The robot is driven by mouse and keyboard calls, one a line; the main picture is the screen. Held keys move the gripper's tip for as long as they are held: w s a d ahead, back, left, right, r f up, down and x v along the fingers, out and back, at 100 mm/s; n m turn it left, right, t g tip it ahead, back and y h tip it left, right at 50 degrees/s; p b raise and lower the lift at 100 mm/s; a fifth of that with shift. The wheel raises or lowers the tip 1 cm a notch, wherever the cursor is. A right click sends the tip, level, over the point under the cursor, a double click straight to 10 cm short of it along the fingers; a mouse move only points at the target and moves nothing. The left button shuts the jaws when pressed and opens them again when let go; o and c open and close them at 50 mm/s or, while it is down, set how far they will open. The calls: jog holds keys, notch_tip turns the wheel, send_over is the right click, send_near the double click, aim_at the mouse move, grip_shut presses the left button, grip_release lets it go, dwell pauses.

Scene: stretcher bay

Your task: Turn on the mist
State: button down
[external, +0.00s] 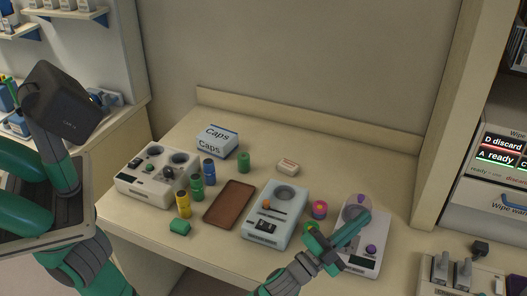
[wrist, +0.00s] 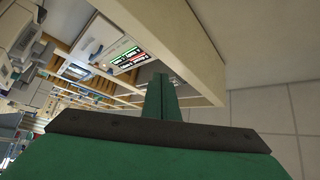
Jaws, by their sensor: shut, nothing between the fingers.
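My gripper (external: 362,217) is shut and empty, its green fingers over the white device on the right (external: 357,265). Its closed fingers also show in the wrist view (wrist: 161,95). This device has a round clear part at the back, partly behind my fingers, and a purple knob (external: 371,249) at the front right. I cannot tell whether the fingers touch it. A pale blue-white device (external: 289,228) with a round well, a slider and an orange knob stands to the left. A white device with two wells (external: 147,190) is at the far left. No label naming the mist is readable.
The back counter is clear.

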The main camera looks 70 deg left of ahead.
jog(key=a+r+n+g+y, duration=0.4)
jog(key=a+n+g+y, duration=0.15)
jog(key=a, duration=0.55)
jog(key=a+r+n+g+y, duration=0.4)
jog(key=a+n+g+y, duration=0.15)
jog(key=a, duration=0.55)
jog(key=s+a+f+n+g+h, duration=0.25)
jog(key=s+a+n+g, duration=0.25)
jog(key=a+g, duration=0.3)
jog(key=n+g+h, duration=0.2)
jog(key=g+h, duration=0.3)
jog(key=h, duration=0.6)
send_over(260, 223)
jog(key=w+d, duration=0.2)
notch_tip(260, 223, down, 5)
jog(key=f, duration=0.4)
jog(key=s+a+f, duration=0.1)
jog(key=f, duration=0.9)
jog(key=shift+s+a, duration=0.25)
jog(key=shift+a, duration=0.05)
